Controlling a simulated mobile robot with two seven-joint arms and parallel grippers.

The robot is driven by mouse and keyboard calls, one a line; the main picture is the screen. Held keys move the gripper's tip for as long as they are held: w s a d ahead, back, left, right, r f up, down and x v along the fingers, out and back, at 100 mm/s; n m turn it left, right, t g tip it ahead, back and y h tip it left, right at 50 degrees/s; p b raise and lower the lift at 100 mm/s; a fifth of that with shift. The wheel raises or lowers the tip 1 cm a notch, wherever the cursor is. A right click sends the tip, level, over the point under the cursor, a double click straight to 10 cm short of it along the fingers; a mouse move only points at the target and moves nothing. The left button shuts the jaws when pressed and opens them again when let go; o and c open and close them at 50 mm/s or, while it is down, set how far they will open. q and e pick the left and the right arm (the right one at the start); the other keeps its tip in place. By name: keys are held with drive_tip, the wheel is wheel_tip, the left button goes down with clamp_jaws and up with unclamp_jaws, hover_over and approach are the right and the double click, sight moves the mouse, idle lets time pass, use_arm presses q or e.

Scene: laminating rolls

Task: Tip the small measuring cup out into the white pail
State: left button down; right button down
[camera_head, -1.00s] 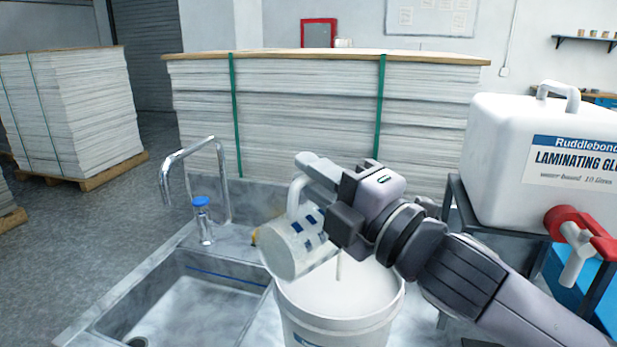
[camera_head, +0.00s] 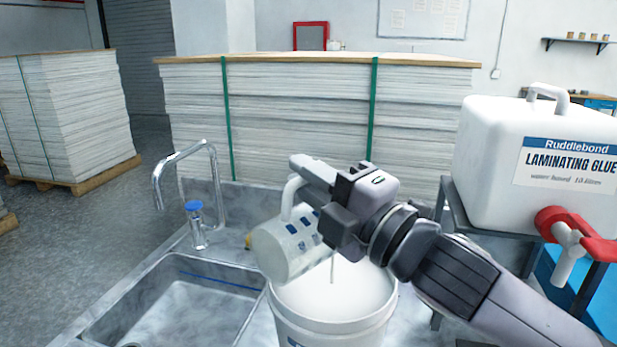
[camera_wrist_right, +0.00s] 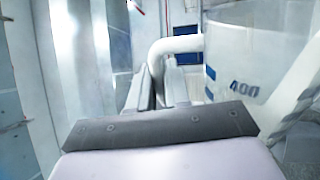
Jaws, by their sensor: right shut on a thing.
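The small measuring cup (camera_head: 283,252) is whitish and translucent with blue marks. It is strongly tilted above the white pail (camera_head: 335,322). My right gripper (camera_head: 310,180) is shut on the cup's handle (camera_head: 290,196); the handle (camera_wrist_right: 176,46) and the cup's wall with "400" (camera_wrist_right: 244,88) also show in the right wrist view. A thin pale vertical line, looking like a stream, runs from under the cup into the pail's opening. The pail's inside looks white. The cup's mouth is largely hidden behind the gripper. My left gripper is not in view.
A steel sink (camera_head: 185,310) with a tap (camera_head: 187,165) and a blue-capped fitting (camera_head: 195,222) lies left of the pail. A white glue container (camera_head: 500,150) with a red tap (camera_head: 575,235) stands on a rack at right. Tall paper stacks (camera_head: 300,110) stand behind.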

drive_tip(key=shift+w+d+r+m+t, duration=0.35)
drive_tip(key=shift+w+d+m, duration=0.45)
drive_tip(key=shift+m, duration=0.3)
idle(0.7)
drive_tip(key=shift+w+d+r+m+h, duration=0.15)
drive_tip(key=shift+w+d+m, duration=0.2)
drive_tip(key=shift+w+m, duration=0.15)
drive_tip(key=shift+w+d+r+m+h, duration=0.15)
drive_tip(key=shift+w+d+m, duration=0.2)
drive_tip(key=shift+m, duration=0.25)
drive_tip(key=shift+s+a, duration=0.1)
idle(2.5)
drive_tip(key=shift+s+a+r+n, duration=0.15)
drive_tip(key=shift+s+a+n, duration=0.5)
drive_tip(key=shift+n, duration=0.3)
drive_tip(key=shift+s+a+r+n, duration=0.15)
drive_tip(key=shift+s+a+n, duration=0.45)
drive_tip(key=shift+n, duration=0.35)
drive_tip(key=shift+d, duration=0.1)
drive_tip(key=shift+s, duration=0.1)
drive_tip(key=shift+s+a+f+n+g+y, duration=0.3)
drive_tip(key=shift+s+a+f+n, duration=0.25)
drive_tip(key=shift+n, duration=0.35)
drive_tip(key=shift+s+a+f+n+g+y, duration=0.25)
drive_tip(key=shift+s+a+f+n, duration=0.1)
drive_tip(key=shift+s+a+n, duration=0.45)
